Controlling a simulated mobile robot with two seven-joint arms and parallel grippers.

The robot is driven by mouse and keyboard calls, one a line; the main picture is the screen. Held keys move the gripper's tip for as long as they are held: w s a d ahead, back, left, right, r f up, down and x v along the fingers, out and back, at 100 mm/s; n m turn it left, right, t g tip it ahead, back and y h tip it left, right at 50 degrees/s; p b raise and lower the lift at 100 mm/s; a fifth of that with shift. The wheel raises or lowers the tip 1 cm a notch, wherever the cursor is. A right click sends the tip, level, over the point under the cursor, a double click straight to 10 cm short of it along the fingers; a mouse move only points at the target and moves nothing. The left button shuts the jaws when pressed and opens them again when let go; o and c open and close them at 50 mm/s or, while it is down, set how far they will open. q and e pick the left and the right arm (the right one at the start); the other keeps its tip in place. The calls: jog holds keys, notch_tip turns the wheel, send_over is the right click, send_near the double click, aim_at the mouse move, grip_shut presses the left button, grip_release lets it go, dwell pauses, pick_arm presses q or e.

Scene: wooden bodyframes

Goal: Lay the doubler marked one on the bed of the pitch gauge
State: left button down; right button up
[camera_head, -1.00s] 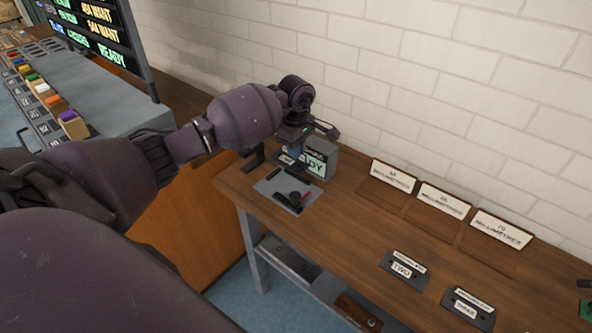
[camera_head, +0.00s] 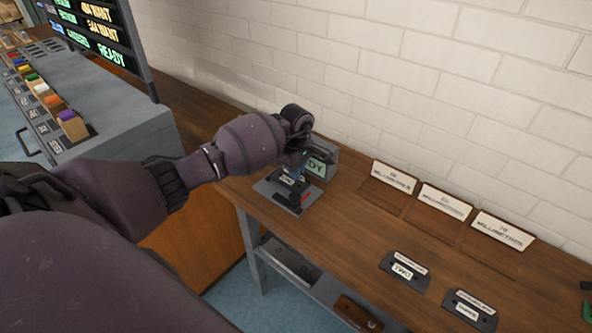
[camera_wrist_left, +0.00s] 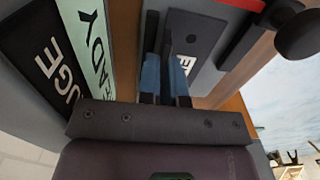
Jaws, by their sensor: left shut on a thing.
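The doubler marked one, a dark grey plate with a white label (camera_head: 287,180), is in my left gripper (camera_head: 286,172), low over the pitch gauge's bed. In the left wrist view, the blue-tipped fingers (camera_wrist_left: 165,80) are shut on the doubler (camera_wrist_left: 197,38), and only the end of its label shows. The pitch gauge has a grey bed (camera_head: 296,208) and a box with a green display (camera_head: 320,163) behind it. I cannot tell whether the doubler touches the bed. My right gripper is not in view.
Doublers marked two (camera_head: 404,272) and three (camera_head: 469,310) lie on the wooden bench. Three white millimetre signs (camera_head: 443,201) stand by the brick wall. A grey rack with coloured blocks (camera_head: 72,124) is at the left. The bench middle is clear.

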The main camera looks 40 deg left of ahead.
pick_arm(q)
jog(key=shift+f, duration=0.4)
jog(key=shift+f+b, duration=0.2)
jog(key=shift+b, duration=0.2)
jog(key=c, duration=1.3)
grip_release()
